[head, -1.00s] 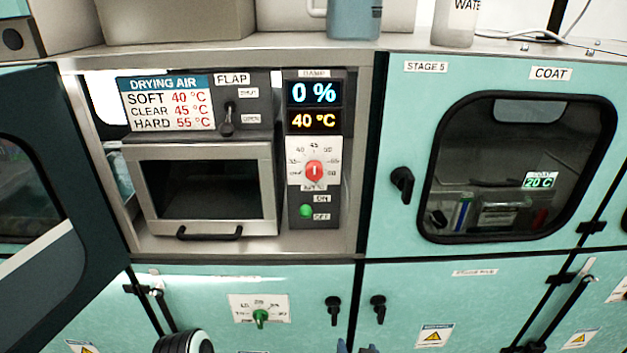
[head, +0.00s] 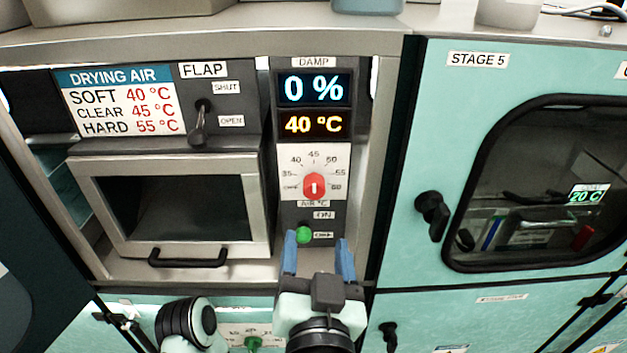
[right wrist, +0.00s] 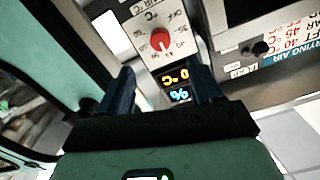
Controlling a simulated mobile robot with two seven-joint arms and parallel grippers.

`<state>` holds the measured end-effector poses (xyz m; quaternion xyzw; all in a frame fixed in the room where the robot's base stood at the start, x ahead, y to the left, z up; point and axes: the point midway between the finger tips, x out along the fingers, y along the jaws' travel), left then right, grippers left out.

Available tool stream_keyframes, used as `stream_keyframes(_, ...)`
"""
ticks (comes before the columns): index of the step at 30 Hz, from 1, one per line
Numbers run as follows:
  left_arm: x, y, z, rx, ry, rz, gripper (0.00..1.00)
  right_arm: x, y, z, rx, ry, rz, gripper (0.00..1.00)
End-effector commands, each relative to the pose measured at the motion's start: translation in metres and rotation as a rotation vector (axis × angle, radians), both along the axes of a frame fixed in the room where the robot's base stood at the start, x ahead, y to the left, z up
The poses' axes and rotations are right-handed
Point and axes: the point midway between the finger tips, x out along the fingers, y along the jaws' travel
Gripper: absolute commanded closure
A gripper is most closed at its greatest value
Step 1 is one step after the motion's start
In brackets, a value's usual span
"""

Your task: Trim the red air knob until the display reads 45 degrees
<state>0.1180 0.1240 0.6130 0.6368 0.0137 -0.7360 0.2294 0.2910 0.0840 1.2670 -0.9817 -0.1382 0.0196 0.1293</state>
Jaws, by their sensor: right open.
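The red air knob (head: 314,187) sits on a white dial marked from 35 to 60; its white line looks near upright. It also shows in the right wrist view (right wrist: 160,40), upside down, beyond the fingertips. The temperature display (head: 313,123) above the dial reads 40 °C in orange. My right gripper (head: 318,244) is open and empty, its blue fingers below the knob and close to the green switch in the picture. In the right wrist view the fingers (right wrist: 161,80) frame the displays, apart from the knob. My left gripper is not in view.
A damp display (head: 312,88) reads 0 %. The green switch (head: 303,235) is under the knob. A flap lever (head: 199,124) and a drying box (head: 180,202) stand to the left. The drying air sign (head: 120,102) lists clear as 45 °C. A coat cabinet door (head: 450,90) is at right.

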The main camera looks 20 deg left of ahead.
Motion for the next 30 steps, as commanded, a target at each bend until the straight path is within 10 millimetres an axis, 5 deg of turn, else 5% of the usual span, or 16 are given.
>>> stream_keyframes(18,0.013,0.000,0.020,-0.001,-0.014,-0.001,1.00,0.108,0.031,0.000,-0.001,0.001,-0.001,0.35)
stream_keyframes(30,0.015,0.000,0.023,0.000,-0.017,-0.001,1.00,0.125,0.036,-0.001,-0.001,0.000,0.000,0.35)
